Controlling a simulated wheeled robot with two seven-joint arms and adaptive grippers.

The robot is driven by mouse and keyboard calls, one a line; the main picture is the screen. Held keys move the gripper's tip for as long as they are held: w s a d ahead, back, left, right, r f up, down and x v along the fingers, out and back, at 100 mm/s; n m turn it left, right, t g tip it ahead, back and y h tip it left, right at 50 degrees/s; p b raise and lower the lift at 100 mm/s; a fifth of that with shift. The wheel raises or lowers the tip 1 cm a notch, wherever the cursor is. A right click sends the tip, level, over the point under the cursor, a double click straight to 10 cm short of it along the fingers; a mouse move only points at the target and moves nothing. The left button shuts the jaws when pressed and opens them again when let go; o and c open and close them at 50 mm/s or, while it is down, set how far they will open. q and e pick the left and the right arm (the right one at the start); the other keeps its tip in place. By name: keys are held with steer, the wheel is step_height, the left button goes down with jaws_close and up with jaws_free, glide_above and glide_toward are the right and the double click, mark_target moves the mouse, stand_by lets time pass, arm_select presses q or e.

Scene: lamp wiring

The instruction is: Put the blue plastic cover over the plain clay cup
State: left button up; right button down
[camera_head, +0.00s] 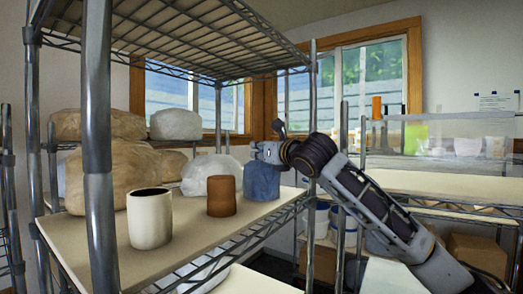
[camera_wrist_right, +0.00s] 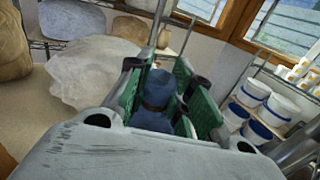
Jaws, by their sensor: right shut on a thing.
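The blue plastic cover (camera_head: 262,183) is at the shelf's right side, behind and to the right of a plain brown clay cup (camera_head: 222,196). My right gripper (camera_head: 268,153) is shut on the top of the cover. In the right wrist view the blue cover (camera_wrist_right: 155,101) is between the green finger pads of that gripper (camera_wrist_right: 160,88). I cannot tell whether the cover's lower edge touches the shelf. The brown cup stands upright and uncovered. A cream cup (camera_head: 150,220) with a dark inside stands upright nearer the front left. My left gripper is not in view.
The wire shelf (camera_head: 188,240) has a pale board, metal posts (camera_head: 99,150) and a wire rack above. Wrapped lumps (camera_head: 110,180) fill its back and left. White buckets (camera_wrist_right: 257,92) stand lower at the right. Bare board lies between and before the cups.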

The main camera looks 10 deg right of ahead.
steer(key=c, duration=1.2)
jaws_free()
steer(key=v, duration=1.2)
